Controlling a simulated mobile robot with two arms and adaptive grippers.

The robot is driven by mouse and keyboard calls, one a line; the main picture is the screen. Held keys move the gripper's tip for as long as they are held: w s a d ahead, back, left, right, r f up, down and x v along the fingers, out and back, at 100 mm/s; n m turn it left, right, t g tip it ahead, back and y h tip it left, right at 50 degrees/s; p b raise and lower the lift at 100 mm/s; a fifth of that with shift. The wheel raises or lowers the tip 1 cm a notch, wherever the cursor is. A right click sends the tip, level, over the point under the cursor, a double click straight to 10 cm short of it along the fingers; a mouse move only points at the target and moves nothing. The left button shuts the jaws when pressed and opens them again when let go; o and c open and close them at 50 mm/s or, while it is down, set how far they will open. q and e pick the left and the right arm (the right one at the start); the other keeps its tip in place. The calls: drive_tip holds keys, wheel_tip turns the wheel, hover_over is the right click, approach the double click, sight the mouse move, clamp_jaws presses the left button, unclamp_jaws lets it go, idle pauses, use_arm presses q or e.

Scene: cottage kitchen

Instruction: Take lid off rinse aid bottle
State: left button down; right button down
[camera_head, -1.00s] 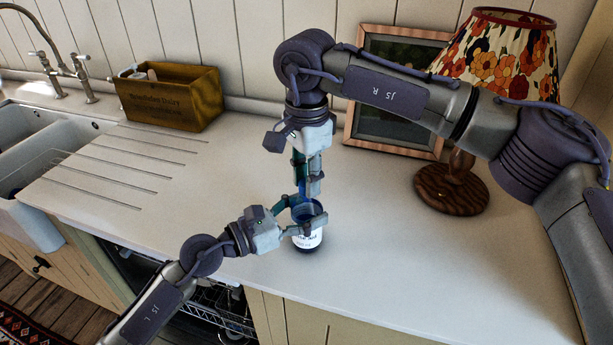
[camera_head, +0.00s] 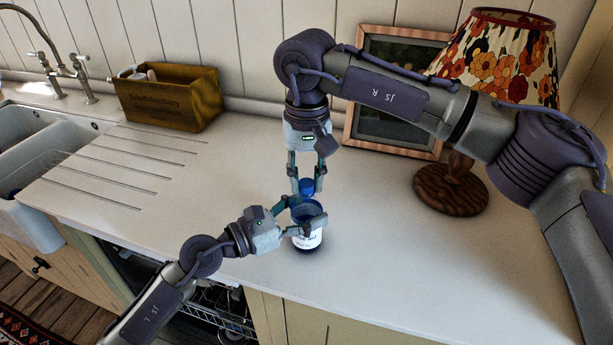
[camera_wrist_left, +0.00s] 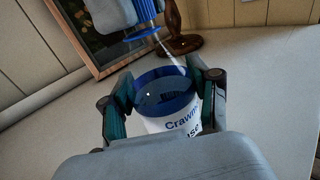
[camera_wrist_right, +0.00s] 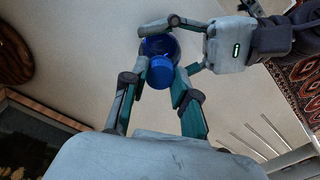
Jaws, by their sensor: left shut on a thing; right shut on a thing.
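The rinse aid bottle (camera_head: 307,239) stands upright on the counter, blue at the top with a white label. It also shows in the left wrist view (camera_wrist_left: 181,124). My left gripper (camera_head: 306,222) is shut around its upper body, one finger on each side. My right gripper (camera_head: 306,184) points down from above, shut on the small blue lid (camera_head: 307,187). The lid (camera_wrist_right: 161,71) sits between its fingertips in the right wrist view. In the left wrist view the lid (camera_wrist_left: 141,34) is above the bottle, with a gap between them.
A wooden box (camera_head: 170,97) stands at the back left, near the sink (camera_head: 35,135). A picture frame (camera_head: 385,137) leans on the back wall. A lamp with a floral shade (camera_head: 500,55) stands at the right. The counter (camera_head: 400,255) right of the bottle is clear.

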sight(307, 183)
drive_tip(key=shift+r, duration=0.2)
drive_tip(key=shift+r, duration=0.9)
drive_tip(key=shift+r, duration=2)
use_arm(q)
drive_tip(key=shift+c, duration=1)
unclamp_jaws()
drive_tip(key=shift+a, duration=0.1)
